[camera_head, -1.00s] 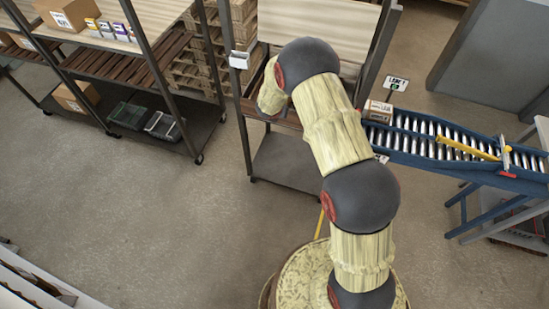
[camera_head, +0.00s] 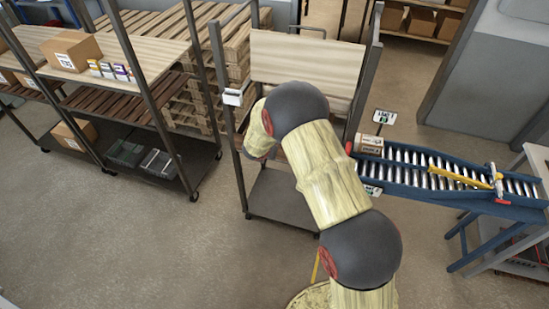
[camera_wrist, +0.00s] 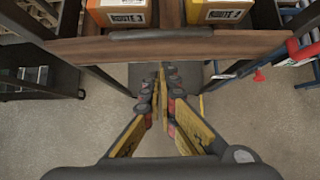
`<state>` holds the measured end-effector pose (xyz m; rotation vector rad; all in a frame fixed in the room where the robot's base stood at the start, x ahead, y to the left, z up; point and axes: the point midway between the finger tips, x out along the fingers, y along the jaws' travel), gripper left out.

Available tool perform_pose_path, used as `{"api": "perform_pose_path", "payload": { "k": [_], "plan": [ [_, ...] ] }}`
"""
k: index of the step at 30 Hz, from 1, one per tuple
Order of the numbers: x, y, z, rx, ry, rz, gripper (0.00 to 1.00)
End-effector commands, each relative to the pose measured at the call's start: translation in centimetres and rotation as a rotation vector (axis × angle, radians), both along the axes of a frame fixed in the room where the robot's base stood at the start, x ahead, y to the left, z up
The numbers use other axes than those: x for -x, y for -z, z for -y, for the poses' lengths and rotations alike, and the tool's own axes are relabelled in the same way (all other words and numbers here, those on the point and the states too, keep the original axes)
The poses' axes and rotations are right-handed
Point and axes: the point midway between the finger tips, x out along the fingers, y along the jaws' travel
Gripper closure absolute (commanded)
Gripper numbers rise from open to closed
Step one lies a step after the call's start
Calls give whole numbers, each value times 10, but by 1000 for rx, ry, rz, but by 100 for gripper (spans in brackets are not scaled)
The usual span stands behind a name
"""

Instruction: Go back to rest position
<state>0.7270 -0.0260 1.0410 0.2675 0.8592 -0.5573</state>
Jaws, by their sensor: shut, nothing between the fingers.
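My gripper (camera_wrist: 161,105) shows in the wrist view with its yellow and black fingers together and nothing between them. It points down in front of the wooden shelf edge (camera_wrist: 150,50) of a rack. Two boxes with route labels, an orange one (camera_wrist: 120,14) and a yellow one (camera_wrist: 216,13), stand on that shelf, beyond the fingers and apart from them. In the head view my arm reaches up to the rack (camera_head: 236,165), and the gripper is hidden behind the arm.
A blue roller conveyor (camera_head: 425,172) with a small carton (camera_head: 369,145) at its near end stands right of the rack. Shelving (camera_head: 150,100) with boxes and dark bins (camera_head: 158,161) stands left. The floor (camera_head: 110,235) in front is clear.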

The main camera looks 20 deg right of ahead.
Motion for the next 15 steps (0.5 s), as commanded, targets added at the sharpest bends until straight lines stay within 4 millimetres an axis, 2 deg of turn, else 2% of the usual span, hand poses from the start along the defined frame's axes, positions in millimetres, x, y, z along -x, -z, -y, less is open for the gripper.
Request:
{"api": "perform_pose_path", "payload": {
  "k": [1, 7, 12, 15],
  "plan": [
    [2, -14, -4, -1, -2, 5, 100],
    [17, -47, -13, 0, -3, 3, 100],
    [24, -63, -17, 0, -1, 1, 100],
    [26, -67, -18, -1, -1, -1, 100]
  ]
}}
